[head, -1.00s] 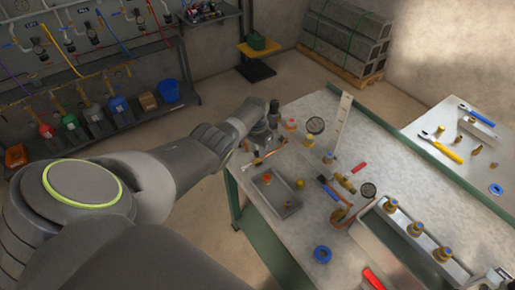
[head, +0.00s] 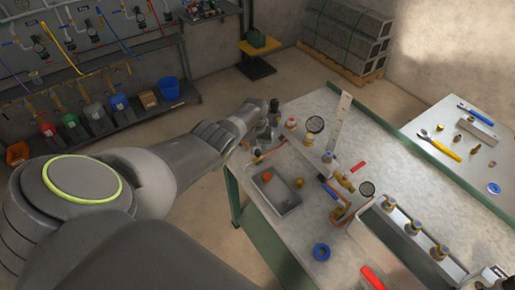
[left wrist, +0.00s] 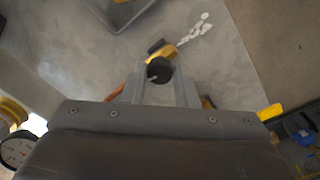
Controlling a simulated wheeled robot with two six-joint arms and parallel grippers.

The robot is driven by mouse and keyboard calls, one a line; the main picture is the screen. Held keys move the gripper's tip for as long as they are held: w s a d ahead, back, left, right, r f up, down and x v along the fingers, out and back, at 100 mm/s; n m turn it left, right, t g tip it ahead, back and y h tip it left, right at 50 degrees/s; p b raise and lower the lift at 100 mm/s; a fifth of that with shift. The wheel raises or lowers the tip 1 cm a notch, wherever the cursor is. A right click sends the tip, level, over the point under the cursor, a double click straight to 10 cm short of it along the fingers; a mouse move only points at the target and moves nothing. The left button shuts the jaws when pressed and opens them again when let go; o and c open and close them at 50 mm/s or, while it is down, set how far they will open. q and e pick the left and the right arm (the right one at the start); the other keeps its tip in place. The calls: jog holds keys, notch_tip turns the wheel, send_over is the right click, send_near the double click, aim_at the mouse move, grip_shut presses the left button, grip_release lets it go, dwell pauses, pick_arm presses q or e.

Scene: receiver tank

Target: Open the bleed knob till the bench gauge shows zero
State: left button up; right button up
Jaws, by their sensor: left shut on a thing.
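My left gripper (head: 266,134) is at the far left corner of the bench (head: 350,130). In the left wrist view, my left gripper (left wrist: 160,92) is shut on a round black knob (left wrist: 159,70), which I take to be the bleed knob. A yellow brass-coloured fitting (left wrist: 163,49) lies just beyond it. In the head view the fingers and knob are too small to make out. A gauge also shows in the wrist view (left wrist: 15,152). Its needle reading is unclear. My right gripper is out of view.
A grey tray (head: 287,203) with small parts stands in front of my gripper. A side table (head: 470,145) holds tools.

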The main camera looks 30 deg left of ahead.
aim_at(256, 151)
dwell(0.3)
pick_arm(q)
jog(key=o, duration=1)
jog(key=shift+r, duration=0.15)
jog(key=shift+a+r, duration=0.1)
jog(key=shift+r, duration=1.1)
jog(key=r, duration=0.5)
jog(key=r+b, duration=0.1)
jog(key=r, duration=0.8)
jog(key=shift+s+a+r+b, duration=0.15)
jog(key=shift+a+r+b, duration=0.1)
jog(key=shift+r+b, duration=0.1)
